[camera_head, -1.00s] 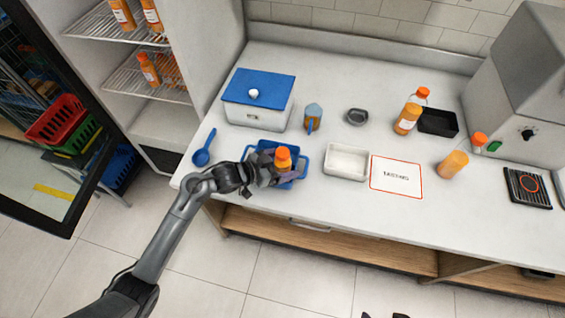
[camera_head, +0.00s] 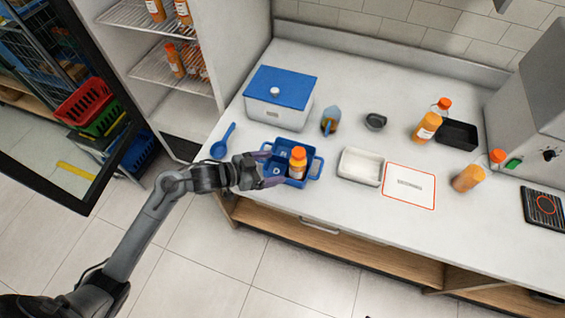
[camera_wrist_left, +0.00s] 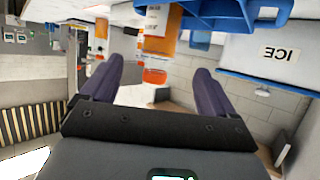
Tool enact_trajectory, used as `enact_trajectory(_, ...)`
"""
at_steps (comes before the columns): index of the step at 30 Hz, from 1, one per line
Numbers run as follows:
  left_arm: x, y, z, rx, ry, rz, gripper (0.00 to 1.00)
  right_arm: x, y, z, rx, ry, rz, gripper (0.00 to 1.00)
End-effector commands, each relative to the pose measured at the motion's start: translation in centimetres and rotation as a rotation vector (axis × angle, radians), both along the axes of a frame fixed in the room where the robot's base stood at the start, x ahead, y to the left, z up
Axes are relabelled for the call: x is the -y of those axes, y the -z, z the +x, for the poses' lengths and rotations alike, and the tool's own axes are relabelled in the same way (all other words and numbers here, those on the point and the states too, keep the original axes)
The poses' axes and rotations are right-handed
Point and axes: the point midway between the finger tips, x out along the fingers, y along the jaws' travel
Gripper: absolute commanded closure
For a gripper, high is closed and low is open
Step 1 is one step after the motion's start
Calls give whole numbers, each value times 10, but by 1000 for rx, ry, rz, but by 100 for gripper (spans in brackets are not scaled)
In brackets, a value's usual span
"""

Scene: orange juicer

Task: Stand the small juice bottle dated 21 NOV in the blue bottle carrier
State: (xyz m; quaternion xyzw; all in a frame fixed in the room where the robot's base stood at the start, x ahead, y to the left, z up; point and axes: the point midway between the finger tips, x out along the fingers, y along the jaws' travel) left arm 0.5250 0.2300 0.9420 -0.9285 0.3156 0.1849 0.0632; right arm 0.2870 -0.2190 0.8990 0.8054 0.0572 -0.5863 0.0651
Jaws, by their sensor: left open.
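A small juice bottle (camera_head: 297,163) with an orange cap stands upright in the blue bottle carrier (camera_head: 313,173) near the counter's front left. Its date cannot be read. My left gripper (camera_head: 270,170) is open, just left of the bottle and over the carrier's left side, apart from the bottle. In the left wrist view the open fingers (camera_wrist_left: 156,82) point towards an orange-capped bottle (camera_wrist_left: 162,40), and part of the carrier (camera_wrist_left: 238,10) shows at the top. My right gripper is not in view.
A blue-lidded box (camera_head: 280,98) stands behind the carrier and a blue scoop (camera_head: 223,142) lies left. A white tray (camera_head: 360,166) and red-edged mat (camera_head: 408,186) are to the right. An open fridge (camera_head: 172,72) is left.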

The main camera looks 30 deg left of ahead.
Motion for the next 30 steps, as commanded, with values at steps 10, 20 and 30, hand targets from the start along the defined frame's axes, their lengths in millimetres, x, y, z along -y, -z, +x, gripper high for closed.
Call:
enact_trajectory(10, -6, -1, -18, -9, -32, 34, 11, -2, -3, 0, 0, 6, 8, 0)
enact_trajectory(20, 2, 35, -86, -227, -331, 292, 11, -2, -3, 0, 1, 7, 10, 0)
enact_trajectory(30, 8, 42, -212, -690, -474, 381, 11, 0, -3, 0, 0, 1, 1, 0)
